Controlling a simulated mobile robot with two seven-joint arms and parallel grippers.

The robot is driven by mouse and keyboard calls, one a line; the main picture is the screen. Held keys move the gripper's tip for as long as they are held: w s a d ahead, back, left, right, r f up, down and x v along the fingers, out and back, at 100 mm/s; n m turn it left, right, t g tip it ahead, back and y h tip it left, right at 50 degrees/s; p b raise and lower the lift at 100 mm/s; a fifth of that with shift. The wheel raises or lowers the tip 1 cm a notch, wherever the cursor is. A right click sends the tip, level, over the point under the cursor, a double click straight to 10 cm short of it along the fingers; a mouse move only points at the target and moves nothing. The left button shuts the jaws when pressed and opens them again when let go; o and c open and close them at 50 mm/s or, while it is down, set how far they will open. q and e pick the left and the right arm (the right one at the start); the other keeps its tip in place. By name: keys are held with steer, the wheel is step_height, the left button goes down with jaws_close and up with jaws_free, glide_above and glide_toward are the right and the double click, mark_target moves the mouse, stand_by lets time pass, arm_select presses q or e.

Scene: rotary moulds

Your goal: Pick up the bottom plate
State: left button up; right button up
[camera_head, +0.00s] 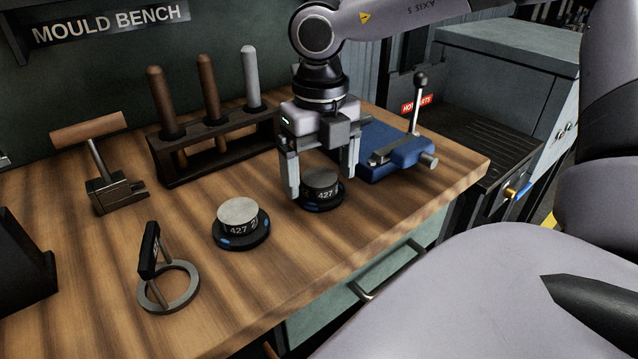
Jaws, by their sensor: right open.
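Two round plates with metal centres marked 427 and dark bases stand on the wooden bench. The left plate (238,224) has a pale top and stands in the open. The right plate (322,189) has a darker top and stands under my right gripper. I cannot tell by looks which one is the bottom plate. My right gripper (321,177) is open and points down, with one finger on each side of the right plate's metal centre. I cannot tell whether the fingers touch it. My left gripper is not in view.
A metal ring with a dark handle (178,287) lies front left. A mallet-like tool (103,175) and a rack of rods (200,160) stand behind. A blue fixture with a lever (400,158) sits right of the gripper. The bench (330,240) is clear in front.

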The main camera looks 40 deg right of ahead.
mark_target(320, 177)
steer(key=shift+f, duration=0.1)
steer(key=shift+c, duration=0.6)
steer(key=shift+w, duration=0.1)
steer(key=c, duration=1.2)
steer(key=shift+c, duration=0.2)
step_height(320, 177, up, 20)
steer(key=p, duration=0.2)
steer(key=shift+p, duration=0.3)
